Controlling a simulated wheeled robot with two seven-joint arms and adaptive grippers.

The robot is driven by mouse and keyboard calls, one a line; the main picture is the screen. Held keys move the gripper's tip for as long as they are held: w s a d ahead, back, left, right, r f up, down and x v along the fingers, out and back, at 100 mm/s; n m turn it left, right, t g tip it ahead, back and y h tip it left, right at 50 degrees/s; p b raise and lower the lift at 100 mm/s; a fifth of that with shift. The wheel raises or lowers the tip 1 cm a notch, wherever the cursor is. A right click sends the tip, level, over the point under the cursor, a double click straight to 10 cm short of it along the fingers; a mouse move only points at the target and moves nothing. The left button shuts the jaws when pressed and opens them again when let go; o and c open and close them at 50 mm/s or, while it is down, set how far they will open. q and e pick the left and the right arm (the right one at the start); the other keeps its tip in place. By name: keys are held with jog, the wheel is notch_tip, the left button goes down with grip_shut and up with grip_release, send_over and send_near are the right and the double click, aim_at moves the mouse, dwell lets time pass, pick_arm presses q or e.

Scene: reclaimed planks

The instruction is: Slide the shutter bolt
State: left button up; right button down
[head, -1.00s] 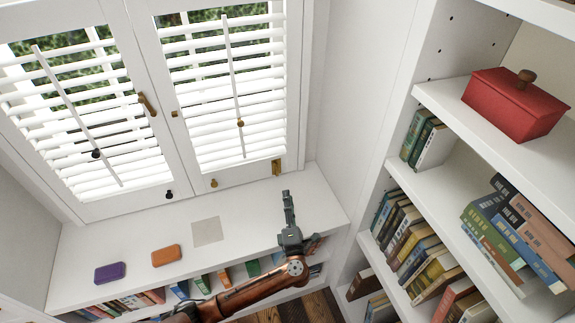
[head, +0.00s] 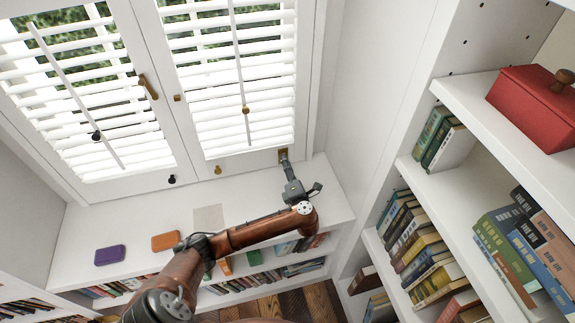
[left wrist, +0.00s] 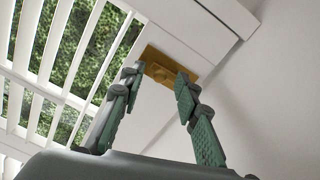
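Two white louvred shutters fill the upper left of the head view. A brass bolt plate (head: 281,153) sits at the lower right corner of the right shutter (head: 205,135), partly hidden by my left gripper. In the left wrist view the brass plate (left wrist: 172,66), with a small raised part, lies just beyond the fingertips. My left gripper (head: 286,161) reaches up to the plate. Its green-padded fingers (left wrist: 158,80) are open, one towards each side of the raised part. I cannot tell whether they touch it. My right gripper is not in view.
A slanted brass piece (head: 148,86) and a small brass block (head: 177,97) are near the shutters' meeting edges. Purple (head: 109,255) and orange (head: 165,241) items lie on the white ledge (head: 130,220). A bookshelf (head: 455,185) with a red box (head: 533,107) stands right.

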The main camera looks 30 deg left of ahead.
pick_arm(q)
jog(key=shift+c, duration=0.4)
grip_shut()
dwell(0.4)
